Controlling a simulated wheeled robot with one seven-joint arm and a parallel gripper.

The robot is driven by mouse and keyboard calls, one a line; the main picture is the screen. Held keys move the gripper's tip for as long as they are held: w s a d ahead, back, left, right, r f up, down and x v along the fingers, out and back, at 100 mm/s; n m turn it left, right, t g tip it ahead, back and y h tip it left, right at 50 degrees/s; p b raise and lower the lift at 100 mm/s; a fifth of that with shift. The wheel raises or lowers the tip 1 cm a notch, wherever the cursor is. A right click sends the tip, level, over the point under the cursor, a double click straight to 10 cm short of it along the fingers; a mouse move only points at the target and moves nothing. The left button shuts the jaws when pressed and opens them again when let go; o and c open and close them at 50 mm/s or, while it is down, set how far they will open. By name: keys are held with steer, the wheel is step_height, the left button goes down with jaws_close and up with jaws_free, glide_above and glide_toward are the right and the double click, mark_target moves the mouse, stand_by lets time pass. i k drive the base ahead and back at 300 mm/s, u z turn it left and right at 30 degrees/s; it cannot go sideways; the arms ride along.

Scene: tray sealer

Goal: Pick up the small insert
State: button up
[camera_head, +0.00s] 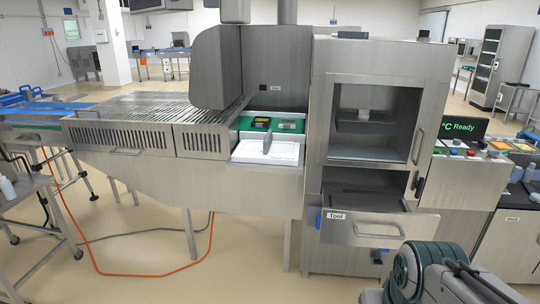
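I cannot pick out the small insert with certainty. A pulled-out drawer (365,227) labelled "Tool" sticks out low on the steel sealing machine (380,62). Dark flat shapes show inside the drawer, too indistinct to name. Above it is an open chamber with a grey block (366,118) hanging in it. Part of my arm, grey and dark teal, shows at the bottom right, in front of and below the drawer. My gripper's fingers are not in view.
A slatted conveyor (150,107) runs left from the machine. Two small trays (261,123) (287,126) sit on a green surface beside a white panel (268,151). A control panel (472,145) reads "Ready". An orange cable (140,272) crosses the floor, which is open at front left.

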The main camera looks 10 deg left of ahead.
mark_target(269, 151)
steer(key=u, duration=0.7)
steer(key=i, duration=1)
steer(key=u, duration=0.6)
steer(key=i, duration=1.15)
steer(key=z, duration=1.15)
steer(key=i, duration=0.8)
steer(key=z, duration=0.7)
